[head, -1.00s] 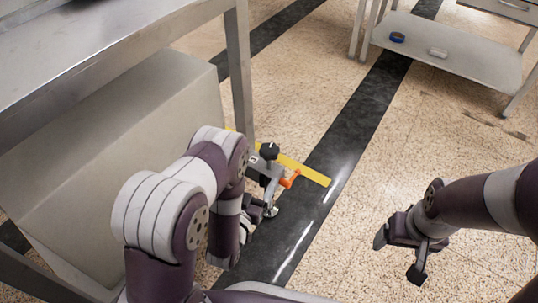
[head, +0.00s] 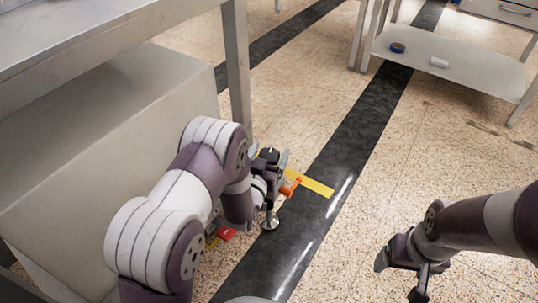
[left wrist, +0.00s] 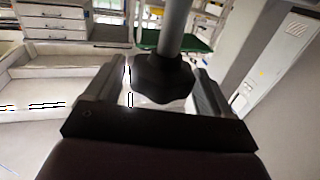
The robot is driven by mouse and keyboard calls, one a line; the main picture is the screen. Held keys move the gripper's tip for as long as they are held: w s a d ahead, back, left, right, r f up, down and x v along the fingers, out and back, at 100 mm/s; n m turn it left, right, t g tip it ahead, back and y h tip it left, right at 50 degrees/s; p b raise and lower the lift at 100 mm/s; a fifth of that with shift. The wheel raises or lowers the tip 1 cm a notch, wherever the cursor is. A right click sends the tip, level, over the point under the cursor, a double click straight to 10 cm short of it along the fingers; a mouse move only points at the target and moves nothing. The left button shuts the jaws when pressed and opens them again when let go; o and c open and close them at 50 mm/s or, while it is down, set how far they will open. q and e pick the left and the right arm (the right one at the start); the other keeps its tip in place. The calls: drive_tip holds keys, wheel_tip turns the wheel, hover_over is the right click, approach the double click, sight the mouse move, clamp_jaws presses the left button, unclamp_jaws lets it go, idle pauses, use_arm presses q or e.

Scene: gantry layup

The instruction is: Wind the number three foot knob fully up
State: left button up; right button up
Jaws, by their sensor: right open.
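The foot knob is a black lobed knob (head: 268,156) on a leveling foot beside the table leg, with a round metal foot pad (head: 270,222) below it on the dark floor strip. No number is readable on it. My left gripper (head: 269,163) is at the knob, its fingers on either side. In the left wrist view the black knob (left wrist: 163,78) sits under a grey rod, between the two fingers, with bright slivers beside it; the fingers look open around it. My right gripper (head: 402,276) is open and empty above the floor at right.
An orange handle (head: 290,187) and a yellow floor strip (head: 315,184) lie close to the knob. The metal table leg (head: 238,75) stands just behind. A red tag (head: 227,234) shows near my left arm. A low shelf (head: 455,72) stands at back right.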

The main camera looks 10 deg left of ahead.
use_arm(q)
drive_tip(key=c, duration=0.9)
drive_tip(key=shift+n+y+p, duration=0.3)
drive_tip(key=shift+n+y, duration=0.1)
drive_tip(key=shift+y, duration=0.2)
drive_tip(key=shift+d+n+y+p, duration=0.1)
drive_tip(key=shift+n+y+p, duration=0.25)
drive_tip(key=shift+n+y, duration=0.55)
drive_tip(key=n+g+y+p, duration=0.1)
drive_tip(key=n+y, duration=0.1)
drive_tip(key=y, duration=0.2)
drive_tip(key=n+g+y, duration=0.2)
drive_tip(key=n+y, duration=0.1)
drive_tip(key=y, duration=0.2)
drive_tip(key=shift+f+n+g+y, duration=0.1)
drive_tip(key=shift+n+g+y, duration=1.4)
